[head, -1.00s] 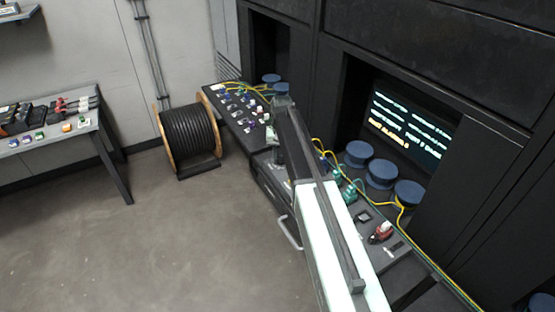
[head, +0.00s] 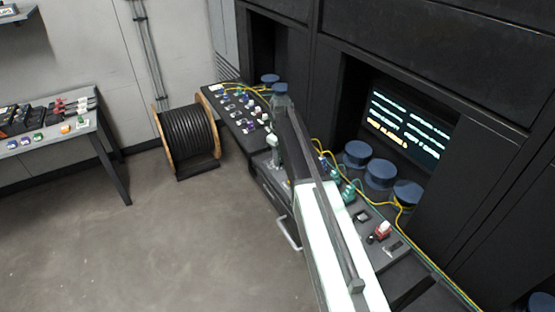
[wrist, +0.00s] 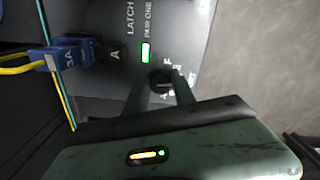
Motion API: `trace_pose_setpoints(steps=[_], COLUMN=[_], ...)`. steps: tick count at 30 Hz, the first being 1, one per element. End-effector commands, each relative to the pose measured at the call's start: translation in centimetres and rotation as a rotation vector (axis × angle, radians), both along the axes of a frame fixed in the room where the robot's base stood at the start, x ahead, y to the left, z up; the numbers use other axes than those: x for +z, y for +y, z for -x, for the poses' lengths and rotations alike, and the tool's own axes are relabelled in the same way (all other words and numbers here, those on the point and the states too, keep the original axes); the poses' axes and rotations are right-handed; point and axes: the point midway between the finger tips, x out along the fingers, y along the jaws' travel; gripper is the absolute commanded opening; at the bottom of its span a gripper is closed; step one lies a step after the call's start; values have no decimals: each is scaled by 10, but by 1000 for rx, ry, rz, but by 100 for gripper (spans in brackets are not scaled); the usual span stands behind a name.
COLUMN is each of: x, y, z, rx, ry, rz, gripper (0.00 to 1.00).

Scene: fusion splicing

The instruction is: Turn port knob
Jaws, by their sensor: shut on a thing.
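The port knob (wrist: 160,82) is a small dark knob on a grey panel (wrist: 105,88) in the wrist view. My gripper (wrist: 159,76) has one finger on each side of it and is shut on it. White lettering lies around the knob, partly hidden by the fingers. A lit green indicator (wrist: 146,53) sits just above it, beside the words "LATCH" and "PAIR ONE". In the head view my arm reaches over the bench, and the knob and fingertips are hidden behind it.
In the head view, blue round canisters (head: 381,174) stand behind the bench. A cable drum (head: 188,140) and a side table (head: 50,142) stand left. The floor between is clear.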

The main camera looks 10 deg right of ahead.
Motion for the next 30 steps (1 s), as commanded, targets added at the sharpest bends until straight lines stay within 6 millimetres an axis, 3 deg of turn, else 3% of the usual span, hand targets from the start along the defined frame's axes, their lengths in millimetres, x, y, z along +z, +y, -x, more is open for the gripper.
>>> trace_pose_setpoints(steps=[20,21,23,30], x=[0,0,0,0], y=[6,7,6,4], z=[-2,-2,-2,-1], rx=[67,67,67,65], ry=[-6,-6,-5,-2], rz=[-8,-8,-8,-5], gripper=[0,37,53,53])
